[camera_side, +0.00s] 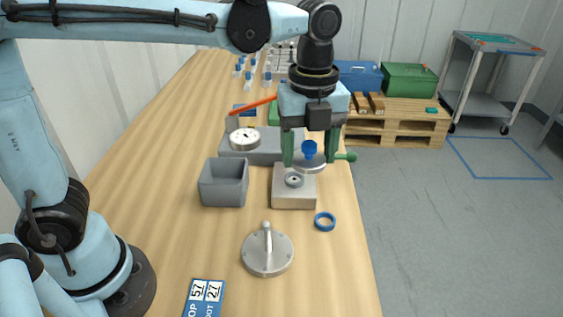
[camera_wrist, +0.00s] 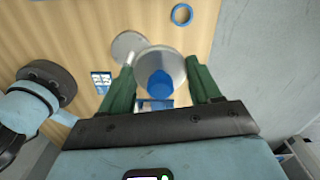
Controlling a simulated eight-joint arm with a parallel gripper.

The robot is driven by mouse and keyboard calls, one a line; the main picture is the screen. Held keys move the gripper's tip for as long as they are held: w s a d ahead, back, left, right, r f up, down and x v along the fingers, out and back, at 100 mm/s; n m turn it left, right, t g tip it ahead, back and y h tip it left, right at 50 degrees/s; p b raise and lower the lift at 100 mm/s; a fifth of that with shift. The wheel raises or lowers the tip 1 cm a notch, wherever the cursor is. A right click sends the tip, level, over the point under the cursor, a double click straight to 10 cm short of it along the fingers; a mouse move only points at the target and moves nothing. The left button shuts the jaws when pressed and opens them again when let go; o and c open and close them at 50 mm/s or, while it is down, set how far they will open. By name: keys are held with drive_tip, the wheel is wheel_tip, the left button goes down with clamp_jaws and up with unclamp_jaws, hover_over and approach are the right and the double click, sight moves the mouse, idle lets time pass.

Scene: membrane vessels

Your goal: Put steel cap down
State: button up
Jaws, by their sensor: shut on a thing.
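The steel cap (camera_side: 313,168) is a round metal disc with a blue knob on top. My gripper (camera_side: 309,160) is shut on it, with one green finger on each side of the disc. In the side view it hangs just above and behind a pale square block (camera_side: 294,200) with a small round fitting on top. The wrist view shows the cap (camera_wrist: 172,62) between the fingers (camera_wrist: 160,72), with the blue knob towards me. The exact finger contact is partly hidden.
A second steel disc with a bar handle (camera_side: 267,254) lies nearer on the bench. A blue ring (camera_side: 317,222) lies right of the block, and an open grey bin (camera_side: 223,184) stands left. A grey fixture with a dial (camera_side: 244,139) is behind.

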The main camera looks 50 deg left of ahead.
drive_tip(key=shift+r, duration=0.5)
drive_tip(key=s+d+f, duration=0.8)
drive_tip(key=s+d, duration=0.4)
drive_tip(key=d, duration=0.1)
hover_over(328, 263)
wheel_tip(328, 263, down, 7)
drive_tip(key=shift+r, duration=0.15)
drive_tip(key=shift+f, duration=2.05)
drive_tip(key=shift+f, duration=0.15)
drive_tip(key=o, duration=1.2)
